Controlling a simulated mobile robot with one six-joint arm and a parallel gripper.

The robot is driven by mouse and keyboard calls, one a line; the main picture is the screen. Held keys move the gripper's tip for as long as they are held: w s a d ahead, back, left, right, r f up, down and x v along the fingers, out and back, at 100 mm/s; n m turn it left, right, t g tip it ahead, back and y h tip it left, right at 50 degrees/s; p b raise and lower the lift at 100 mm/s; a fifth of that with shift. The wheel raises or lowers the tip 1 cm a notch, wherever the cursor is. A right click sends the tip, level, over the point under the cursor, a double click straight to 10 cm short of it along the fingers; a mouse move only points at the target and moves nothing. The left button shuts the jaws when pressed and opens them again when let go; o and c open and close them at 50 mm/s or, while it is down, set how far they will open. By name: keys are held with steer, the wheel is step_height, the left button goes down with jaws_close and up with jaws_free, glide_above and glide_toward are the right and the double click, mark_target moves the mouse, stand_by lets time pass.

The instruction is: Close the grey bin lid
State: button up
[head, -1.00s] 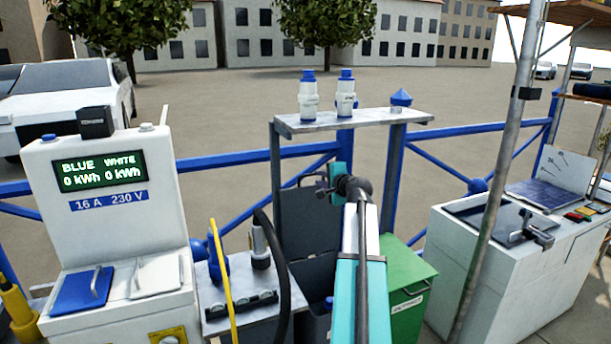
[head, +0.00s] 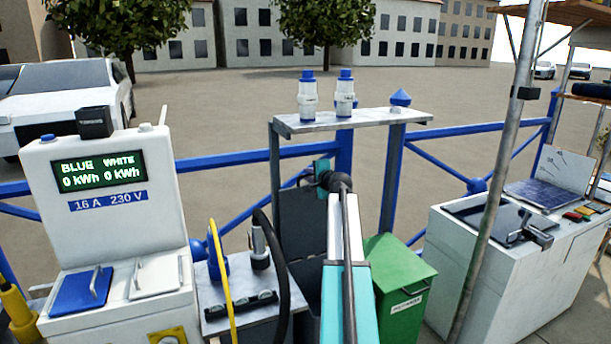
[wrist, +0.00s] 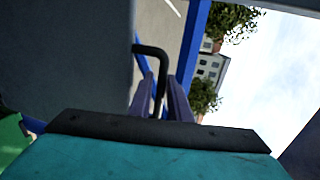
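The grey bin's lid (head: 302,228) is a dark panel standing raised, upright or nearly so, behind my arm in the head view. Most of the bin body is hidden by my arm and the dock shelf. In the wrist view the lid (wrist: 65,60) fills the left side, with a black bent handle (wrist: 152,50) sticking out from it. My gripper (wrist: 161,82) has its two purplish fingers apart, one on each side of the handle bar. I see no firm grip on it. In the head view my gripper (head: 322,172) is beside the lid's upper right.
A green bin (head: 402,285) with its lid down stands right of my arm. A shelf (head: 370,118) with two blue-white plugs is above. A small table (head: 218,322) with a yellow cable and black hose stands left. A slanted pole (head: 492,215) rises at right.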

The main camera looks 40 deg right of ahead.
steer(key=shift+x, duration=1.3)
jaws_close()
steer(key=shift+a, duration=0.15)
